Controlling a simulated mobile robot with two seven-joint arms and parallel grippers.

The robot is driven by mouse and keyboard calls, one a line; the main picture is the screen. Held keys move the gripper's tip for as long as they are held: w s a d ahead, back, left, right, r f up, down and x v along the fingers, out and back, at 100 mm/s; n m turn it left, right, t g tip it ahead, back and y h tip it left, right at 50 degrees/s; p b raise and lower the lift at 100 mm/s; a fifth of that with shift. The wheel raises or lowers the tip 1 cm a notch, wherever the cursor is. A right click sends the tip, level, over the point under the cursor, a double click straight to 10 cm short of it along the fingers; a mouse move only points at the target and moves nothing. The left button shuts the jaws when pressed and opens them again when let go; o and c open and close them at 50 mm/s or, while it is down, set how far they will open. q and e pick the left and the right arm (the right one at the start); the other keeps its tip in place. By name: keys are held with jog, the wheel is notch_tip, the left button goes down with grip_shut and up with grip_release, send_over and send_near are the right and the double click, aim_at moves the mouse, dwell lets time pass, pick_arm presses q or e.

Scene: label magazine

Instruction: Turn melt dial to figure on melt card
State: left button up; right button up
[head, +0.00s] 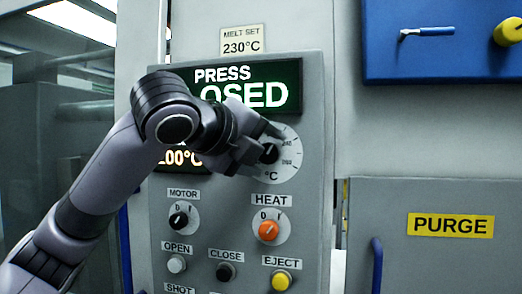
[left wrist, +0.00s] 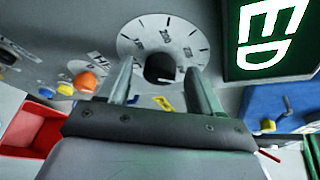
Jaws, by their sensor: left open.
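The melt card (head: 242,40) above the panel reads "MELT SET 230°C". The melt dial is a black knob (head: 269,153) on a round white scale (head: 288,140) marked °C. In the left wrist view the knob (left wrist: 160,67) shows with figures around its scale (left wrist: 187,33). A lit display (head: 180,158), partly hidden by my arm, reads "200°C". My left gripper (head: 262,147) is at the dial. Its two fingers (left wrist: 160,72) are open on either side of the knob, with gaps visible. The knob's exact pointing is hard to read. My right gripper is not in view.
A green "PRESS CLOSED" display (head: 286,86) is just above the dial. Below are the motor knob (head: 179,219), the orange heat knob (head: 268,230) and open, close and eject buttons (head: 281,280). A purge door (head: 400,260) and a blue panel (head: 430,65) stand at right.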

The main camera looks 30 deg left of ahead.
pick_arm(q)
jog(key=b+v, duration=0.1)
jog(key=v, duration=0.6)
dwell(0.4)
